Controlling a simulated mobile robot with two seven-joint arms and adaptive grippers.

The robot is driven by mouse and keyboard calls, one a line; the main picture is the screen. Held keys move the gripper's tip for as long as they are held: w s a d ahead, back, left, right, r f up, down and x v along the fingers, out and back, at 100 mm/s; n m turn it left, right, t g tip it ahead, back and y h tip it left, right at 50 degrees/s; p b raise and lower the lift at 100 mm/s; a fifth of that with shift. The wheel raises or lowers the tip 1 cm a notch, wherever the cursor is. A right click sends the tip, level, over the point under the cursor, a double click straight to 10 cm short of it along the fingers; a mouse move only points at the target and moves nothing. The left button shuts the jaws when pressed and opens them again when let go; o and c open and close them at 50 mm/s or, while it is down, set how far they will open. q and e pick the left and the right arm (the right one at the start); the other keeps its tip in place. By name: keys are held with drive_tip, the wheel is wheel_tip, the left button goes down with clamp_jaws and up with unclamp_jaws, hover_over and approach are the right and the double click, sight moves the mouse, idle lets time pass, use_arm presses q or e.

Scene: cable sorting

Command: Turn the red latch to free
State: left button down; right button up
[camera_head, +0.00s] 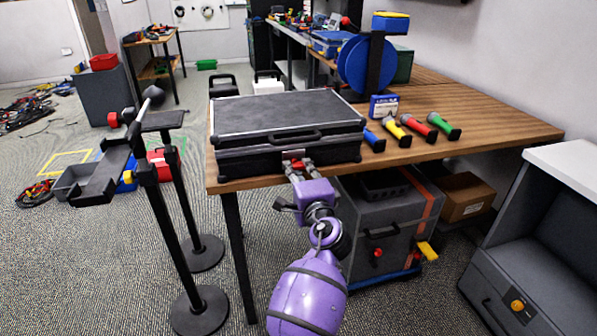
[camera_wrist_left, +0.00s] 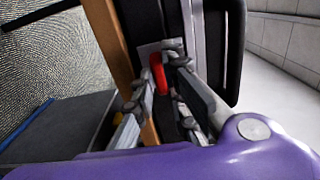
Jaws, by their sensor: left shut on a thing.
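A black hard case (camera_head: 285,112) with silver edges lies shut near the left end of the wooden table (camera_head: 490,115). Its handle (camera_head: 294,136) is on the front side. The red latch (camera_wrist_left: 158,72) shows in the left wrist view, on a pale plate on the case's front. My purple left gripper (camera_head: 297,164) reaches up to the case front just below the handle. Its fingers lie on both sides of the red latch and are shut on it. My right gripper is not in view.
Blue, yellow, red and green handled tools (camera_head: 411,126) lie right of the case. A blue cable reel (camera_head: 366,64) stands behind them. A grey wheeled box (camera_head: 385,222) is under the table. Black stands (camera_head: 203,311) are at the left.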

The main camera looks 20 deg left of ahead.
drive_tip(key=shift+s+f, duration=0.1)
use_arm(q)
drive_tip(key=n+b, duration=0.5)
drive_tip(key=n, duration=0.2)
drive_tip(key=n+b, duration=0.5)
drive_tip(key=n, duration=0.1)
drive_tip(key=shift+f+n+b, duration=0.2)
drive_tip(key=shift+n+b, duration=0.15)
drive_tip(key=shift+n, duration=0.05)
drive_tip(key=shift+r+n+b, duration=0.1)
drive_tip(key=shift+n+b, duration=0.95)
drive_tip(key=shift+n, duration=0.95)
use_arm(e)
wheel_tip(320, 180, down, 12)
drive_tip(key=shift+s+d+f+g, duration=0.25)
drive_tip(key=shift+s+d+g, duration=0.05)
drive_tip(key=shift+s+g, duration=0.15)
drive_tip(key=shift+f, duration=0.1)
use_arm(q)
drive_tip(key=c, duration=1.8)
unclamp_jaws()
drive_tip(key=shift+r, duration=0.1)
drive_tip(key=shift+o, duration=0.2)
